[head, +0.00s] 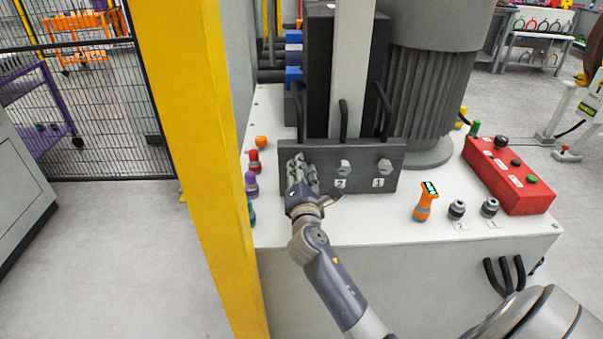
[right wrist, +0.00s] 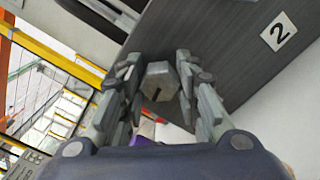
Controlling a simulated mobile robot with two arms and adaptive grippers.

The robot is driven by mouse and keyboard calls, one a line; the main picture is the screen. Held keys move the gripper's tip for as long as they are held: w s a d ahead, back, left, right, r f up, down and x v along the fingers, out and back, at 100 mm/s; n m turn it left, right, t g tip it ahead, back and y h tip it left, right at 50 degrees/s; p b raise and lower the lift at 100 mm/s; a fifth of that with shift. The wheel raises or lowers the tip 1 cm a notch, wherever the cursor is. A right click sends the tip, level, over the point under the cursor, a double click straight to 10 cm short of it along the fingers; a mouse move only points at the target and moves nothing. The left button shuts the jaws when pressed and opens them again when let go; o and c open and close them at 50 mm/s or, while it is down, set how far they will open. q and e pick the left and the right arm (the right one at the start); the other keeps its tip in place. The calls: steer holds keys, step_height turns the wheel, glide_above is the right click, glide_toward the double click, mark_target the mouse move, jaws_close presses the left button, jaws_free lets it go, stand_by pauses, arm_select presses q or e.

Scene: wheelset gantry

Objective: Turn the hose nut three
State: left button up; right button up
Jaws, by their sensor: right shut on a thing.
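A dark grey block (head: 357,155) stands on the white machine top and carries hex nuts in a row. The nut above label 2 (head: 345,166) and the nut above label 1 (head: 385,166) are in plain view. My right gripper (head: 298,168) is at the block's left end, left of nut 2, and hides that spot in the head view. In the right wrist view, its fingers are closed around a grey hex nut (right wrist: 158,82) with a dark slot in its face. No label 3 can be read. My left gripper is not in view.
An orange tool (head: 425,203), two loose dark fittings (head: 457,209) and a red button box (head: 508,175) are on the right of the machine top (head: 300,231). Several coloured caps line its left edge. A yellow post (head: 205,150) stands close on the left.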

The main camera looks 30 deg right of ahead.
steer(key=shift+m+b, duration=0.35)
steer(key=shift+m, duration=1.05)
steer(key=o, duration=1.1)
steer(key=shift+s, duration=0.1)
steer(key=v, duration=1.2)
steer(key=shift+a, duration=0.1)
